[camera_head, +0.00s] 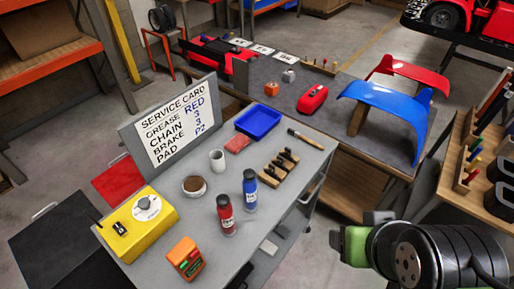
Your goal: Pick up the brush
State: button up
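The brush (307,139) lies near the back right edge of the grey cart top (310,160). It is small in the view and seems to have a light wooden handle and a darker end at the left. Nothing covers it. My gripper (352,243), with green parts, is at the lower right, beyond the cart's right edge and well apart from the brush. I see no object in it. Its finger gap is not clear from this side.
On the cart are a blue tray (258,122), a wooden block with dark pieces (277,169), red (226,214) and blue bottles (249,190), a white cup (217,160) and a yellow box (140,228).

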aim_at(297, 134)
jog(key=i+l+u, duration=0.2)
jog(key=u, duration=0.25)
jog(key=i+l+u, duration=0.1)
jog(key=l+u, duration=0.15)
jog(key=u, duration=0.2)
jog(key=i+l+u, duration=0.1)
jog(key=l+u, duration=0.2)
jog(key=u, duration=0.15)
jog(key=l+u, duration=0.7)
jog(key=u, duration=0.2)
jog(key=i, duration=0.05)
